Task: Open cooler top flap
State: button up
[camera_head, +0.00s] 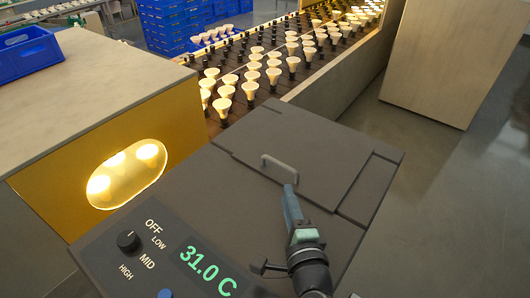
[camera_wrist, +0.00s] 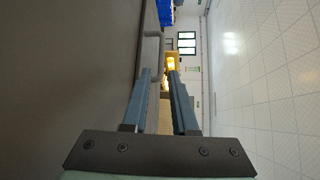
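The cooler (camera_head: 215,200) is a dark grey box with a flat top. Its top flap (camera_head: 325,145) lies flat and closed. A light grey bar handle (camera_head: 279,166) stands on the flap; it also shows in the wrist view (camera_wrist: 153,45) just ahead of the fingers. My gripper (camera_head: 290,190) is at the handle's right end in the head view. In the wrist view, the fingers of my gripper (camera_wrist: 159,72) are apart, with a gap between them. The handle is close to the left fingertip; I cannot tell whether they touch.
The cooler's front has a knob (camera_head: 128,241) and a display reading 31.0 C (camera_head: 207,271). A conveyor (camera_head: 290,65) with many bulbs runs behind. A yellow housing (camera_head: 105,170) with a lit window stands left. Open floor (camera_head: 440,160) lies right.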

aim_at(280, 166)
jog(key=x, duration=1.2)
jog(key=shift+w+d+r+p, duration=0.15)
jog(key=shift+w+p, duration=0.15)
jog(key=shift+p, duration=0.05)
jog(key=shift+c, duration=0.4)
grip_shut()
dwell(0.7)
